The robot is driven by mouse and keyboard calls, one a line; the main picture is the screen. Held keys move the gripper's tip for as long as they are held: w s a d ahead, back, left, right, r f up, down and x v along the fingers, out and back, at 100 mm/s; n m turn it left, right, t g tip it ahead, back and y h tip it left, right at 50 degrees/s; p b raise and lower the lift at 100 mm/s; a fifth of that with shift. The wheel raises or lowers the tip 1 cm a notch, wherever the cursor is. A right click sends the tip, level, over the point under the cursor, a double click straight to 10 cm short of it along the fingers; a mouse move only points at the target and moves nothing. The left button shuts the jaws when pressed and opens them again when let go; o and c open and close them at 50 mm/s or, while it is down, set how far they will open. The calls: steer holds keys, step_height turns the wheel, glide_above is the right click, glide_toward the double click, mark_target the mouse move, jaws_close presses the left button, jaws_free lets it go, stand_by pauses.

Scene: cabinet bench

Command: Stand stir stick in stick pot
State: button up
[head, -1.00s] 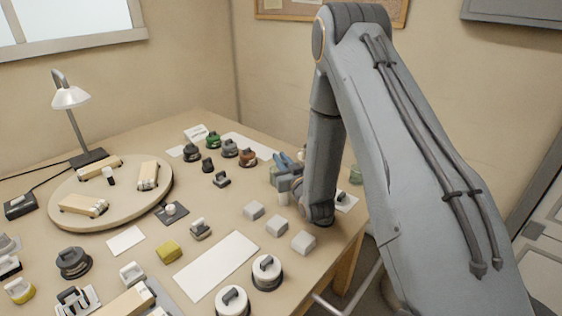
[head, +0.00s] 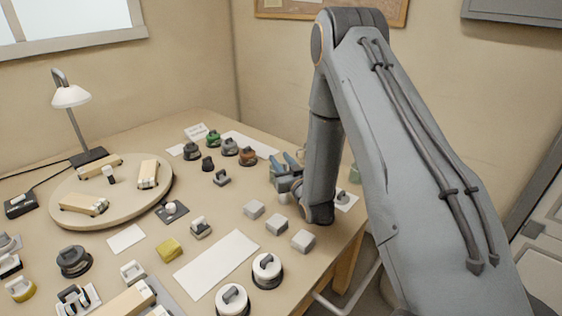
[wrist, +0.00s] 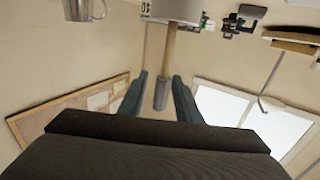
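My gripper (wrist: 162,92) points toward the bench, and the wrist view looks upside down. Its two blue-grey fingers stand apart, one on each side of a wooden stick (wrist: 170,48) with a dark grey end. Gaps show between the stick and both fingers. The stick runs to the rim of a pale grey pot (wrist: 180,10) with a white label; its far end is hidden there. I cannot tell whether this is the stick pot. In the head view, my blue fingers (head: 289,163) show at the right part of the bench, partly behind my arm.
A metal mug (wrist: 80,9) stands near the pot. Several pale blocks (head: 276,222) and round lidded items (head: 266,270) lie in front of my arm. A round turntable (head: 112,216) and a lamp (head: 70,97) are at left. A white sheet (head: 215,264) lies bare.

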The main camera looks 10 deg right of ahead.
steer(key=s+d+f+g+h+b, duration=0.25)
steer(key=s+g, duration=0.55)
steer(key=s, duration=0.7)
steer(key=s+r+g, duration=0.2)
steer(key=s+g, duration=0.1)
steer(key=s, duration=0.4)
steer(key=s+a+r+m+g, duration=0.1)
steer(key=s+g, duration=0.2)
steer(key=s, duration=0.5)
steer(key=s+r+g, duration=0.2)
steer(key=s+g, duration=0.1)
steer(key=s, duration=0.4)
steer(key=shift+s+a+r+m+g, duration=0.25)
steer(key=shift+a+r+m+g, duration=0.05)
steer(key=shift+a+m, duration=0.1)
